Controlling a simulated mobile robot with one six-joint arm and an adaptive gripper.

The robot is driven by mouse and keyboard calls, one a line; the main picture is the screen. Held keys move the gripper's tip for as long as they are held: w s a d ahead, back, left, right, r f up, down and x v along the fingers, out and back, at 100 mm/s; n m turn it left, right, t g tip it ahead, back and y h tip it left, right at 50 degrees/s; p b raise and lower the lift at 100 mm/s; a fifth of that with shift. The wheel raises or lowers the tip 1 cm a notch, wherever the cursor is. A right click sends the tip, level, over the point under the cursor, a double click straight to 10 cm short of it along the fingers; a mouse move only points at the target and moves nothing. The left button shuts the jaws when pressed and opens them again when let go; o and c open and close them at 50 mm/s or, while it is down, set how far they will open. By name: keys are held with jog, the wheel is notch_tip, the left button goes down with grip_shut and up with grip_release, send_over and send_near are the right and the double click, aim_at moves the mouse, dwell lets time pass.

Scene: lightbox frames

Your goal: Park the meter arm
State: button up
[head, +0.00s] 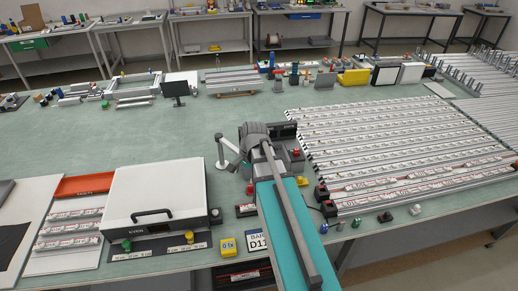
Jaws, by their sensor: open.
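A small white jointed arm on a round foot, which looks like the meter arm (221,151), stands on the green table left of centre. Its upper link slopes down to the right, close to my wrist. My gripper (246,160) is at the far end of my grey arm, just right of the white arm. Its fingers are small and partly hidden by my wrist, and I see nothing held in them. I cannot tell whether it touches the white arm. A dark box (284,130) stands right behind my wrist. No parking rest for the arm can be made out.
A white lidded case (155,197) with a black handle stands at front left. Long rows of white strips (400,150) cover the right. A yellow block (228,245) and a label card (258,241) lie near the front edge. The table's middle left is clear.

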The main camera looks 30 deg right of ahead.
jog(key=w+d+r+m+t+y+p, duration=0.1)
jog(key=w+d+r+m+p, duration=0.3)
jog(key=d+r+m+p, duration=0.5)
jog(key=d+r+m, duration=0.2)
jog(key=d, duration=0.2)
jog(key=shift+d+r+m+t+y, duration=0.2)
jog(key=shift+d+m+t+y, duration=0.1)
jog(key=shift+d+y, duration=0.1)
jog(key=shift+a+f, duration=0.1)
jog(key=shift+f, duration=0.05)
jog(key=b+x, duration=1.3)
jog(key=shift+f, duration=0.25)
grip_shut()
dwell(0.4)
